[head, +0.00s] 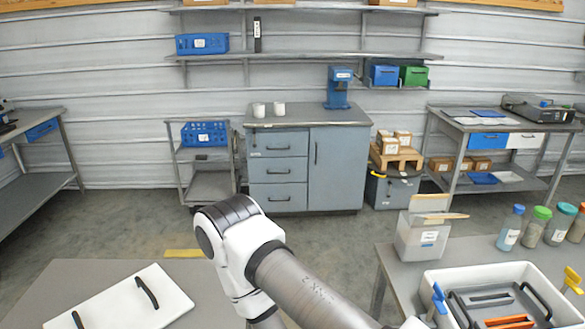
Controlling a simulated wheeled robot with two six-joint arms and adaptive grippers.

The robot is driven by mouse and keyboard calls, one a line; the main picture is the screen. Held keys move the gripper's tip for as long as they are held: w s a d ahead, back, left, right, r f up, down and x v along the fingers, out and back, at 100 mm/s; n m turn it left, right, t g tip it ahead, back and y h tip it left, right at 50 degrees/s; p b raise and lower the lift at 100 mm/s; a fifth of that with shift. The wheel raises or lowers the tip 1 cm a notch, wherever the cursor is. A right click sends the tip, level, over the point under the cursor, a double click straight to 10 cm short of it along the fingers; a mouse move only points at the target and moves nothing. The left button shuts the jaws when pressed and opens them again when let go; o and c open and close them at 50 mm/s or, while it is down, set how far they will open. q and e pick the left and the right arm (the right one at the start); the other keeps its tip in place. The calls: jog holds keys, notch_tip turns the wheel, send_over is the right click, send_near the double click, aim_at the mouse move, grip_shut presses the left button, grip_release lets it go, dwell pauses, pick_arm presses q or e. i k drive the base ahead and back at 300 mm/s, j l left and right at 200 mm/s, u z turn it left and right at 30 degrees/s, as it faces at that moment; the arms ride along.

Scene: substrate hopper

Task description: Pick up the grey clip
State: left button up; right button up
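I cannot make out a grey clip in the head view. A blue clip-like piece (438,301) sits at the left rim of a white tub (452,274) on the right-hand table. A yellow clip-like piece (572,281) is at the tub's right rim. In the tub lies a dark grey lid-like part (470,304) with black handles, and an orange piece (510,321) shows at the bottom edge. One of my arms crosses the bottom centre, and its elbow may hide things behind it. Neither of my grippers is in view.
A white board (120,303) with black handles lies on the left table (70,276). A clear box (421,238) and several capped jars (510,231) stand behind the tub on the right table (397,262). A grey cabinet (340,165) stands at the back, with open floor in front.

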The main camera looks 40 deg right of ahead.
aim_at(466, 301)
jog(key=z, duration=2.85)
